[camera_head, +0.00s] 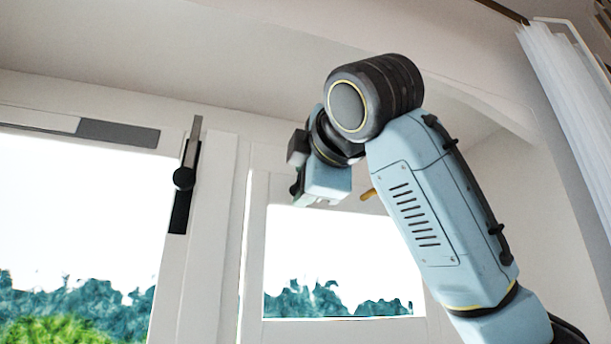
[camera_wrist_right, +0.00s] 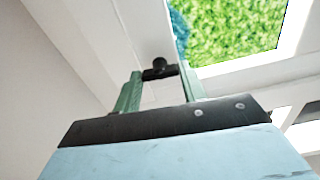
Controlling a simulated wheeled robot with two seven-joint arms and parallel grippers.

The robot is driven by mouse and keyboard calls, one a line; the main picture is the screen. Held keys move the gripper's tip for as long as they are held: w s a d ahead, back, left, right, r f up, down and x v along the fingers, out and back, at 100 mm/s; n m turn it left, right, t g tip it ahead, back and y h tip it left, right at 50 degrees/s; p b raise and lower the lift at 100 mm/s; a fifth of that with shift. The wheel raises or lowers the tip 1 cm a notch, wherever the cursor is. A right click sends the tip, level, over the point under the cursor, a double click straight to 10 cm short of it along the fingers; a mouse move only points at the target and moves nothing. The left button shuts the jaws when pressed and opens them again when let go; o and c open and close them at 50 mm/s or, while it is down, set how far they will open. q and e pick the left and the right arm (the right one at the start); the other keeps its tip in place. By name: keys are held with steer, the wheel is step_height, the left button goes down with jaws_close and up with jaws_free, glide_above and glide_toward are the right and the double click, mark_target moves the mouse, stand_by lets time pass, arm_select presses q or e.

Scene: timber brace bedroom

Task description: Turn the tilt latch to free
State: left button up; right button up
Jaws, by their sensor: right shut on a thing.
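My right gripper (camera_head: 308,200) is at the upper left corner of the right-hand window, mostly seen from its light-blue back. In the right wrist view its two greenish fingers (camera_wrist_right: 158,82) are closed about a small dark bar with a round black knob (camera_wrist_right: 159,65), which I take to be the tilt latch. In the head view that part is hidden behind the gripper. Another dark fitting with a grey lever and round black knob (camera_head: 183,178) is on the frame to the left, apart from the gripper. My left gripper is not in view.
A white post (camera_head: 208,230) stands between the two windows. A grey bar (camera_head: 118,133) runs along the top of the left window. A small yellow-orange piece (camera_head: 368,194) shows right of my gripper. A pale pleated curtain (camera_head: 570,100) hangs at the right.

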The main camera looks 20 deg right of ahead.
steer(key=shift+n, duration=0.5)
steer(key=o, duration=1)
steer(key=s+b, duration=0.4)
steer(key=s, duration=0.9)
steer(key=shift+s+d+b, duration=0.15)
steer(key=shift+s+b, duration=0.15)
steer(key=shift+b, duration=0.1)
